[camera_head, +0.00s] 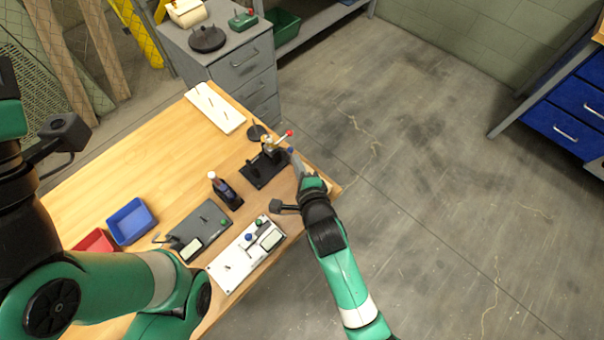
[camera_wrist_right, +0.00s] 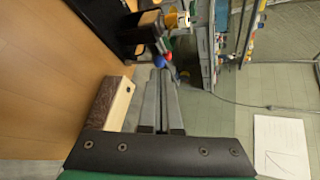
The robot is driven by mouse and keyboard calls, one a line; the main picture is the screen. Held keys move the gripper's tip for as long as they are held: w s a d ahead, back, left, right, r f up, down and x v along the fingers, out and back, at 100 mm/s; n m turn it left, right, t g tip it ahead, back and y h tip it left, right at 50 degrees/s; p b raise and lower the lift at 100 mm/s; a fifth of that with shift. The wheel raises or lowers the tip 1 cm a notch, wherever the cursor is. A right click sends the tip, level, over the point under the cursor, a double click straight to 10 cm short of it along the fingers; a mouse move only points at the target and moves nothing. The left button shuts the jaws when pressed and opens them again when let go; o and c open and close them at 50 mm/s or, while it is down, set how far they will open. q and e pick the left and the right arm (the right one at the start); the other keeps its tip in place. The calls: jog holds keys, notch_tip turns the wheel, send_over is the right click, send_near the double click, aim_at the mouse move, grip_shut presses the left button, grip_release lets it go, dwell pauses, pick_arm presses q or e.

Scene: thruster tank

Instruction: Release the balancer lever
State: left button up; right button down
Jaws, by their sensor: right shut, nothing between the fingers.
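A small fixture with a black base plate (camera_head: 262,170) stands near the table's right corner. It has a yellowish upper part and a lever with a red knob (camera_head: 289,133); this looks like the balancer lever. A blue knob shows beside it. My right gripper (camera_head: 293,156) is just right of the fixture, shut and empty.
A white board (camera_head: 215,107), a dark bottle (camera_head: 225,190), a grey plate (camera_head: 200,228), a white panel (camera_head: 246,255) and a blue bin (camera_head: 131,221) are on the table. A wooden block (camera_wrist_right: 108,103) lies beside my right fingers. Open floor is to the right.

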jog(key=p+v, duration=0.2)
jog(key=v, duration=0.7)
jog(key=shift+a+f+p, duration=0.15)
jog(key=shift+f+p, duration=0.05)
jog(key=shift+p, duration=0.2)
jog(key=shift+s, duration=0.1)
